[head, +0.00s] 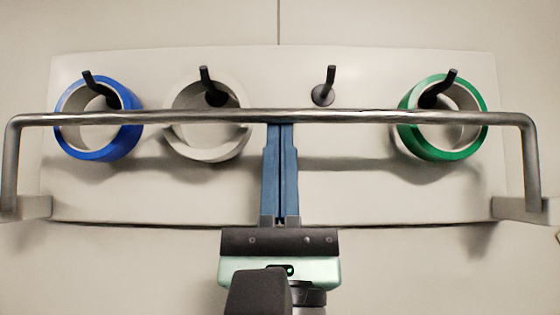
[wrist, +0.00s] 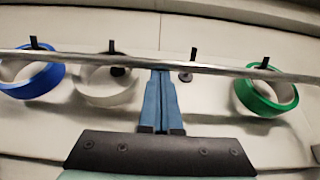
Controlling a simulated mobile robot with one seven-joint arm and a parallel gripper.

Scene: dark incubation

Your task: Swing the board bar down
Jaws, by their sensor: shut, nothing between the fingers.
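The board bar (head: 340,116) is a grey metal bar that runs across the front of the white board (head: 330,200), bent down at both ends to light blocks at the board's sides. It stands raised, crossing in front of the rings. It also shows in the wrist view (wrist: 215,67). My gripper (head: 280,128) has blue fingers, shut together and empty, pointing up at the middle of the bar. The fingertips meet the bar's lower edge in the picture. I cannot tell whether they touch it. In the wrist view the fingers (wrist: 160,75) also end at the bar.
Black pegs stick out of the board. A blue ring (head: 72,130), a white ring (head: 190,148) and a green ring (head: 440,154) hang on three of them. The peg (head: 324,93) right of the middle is bare. The wall around the board is plain.

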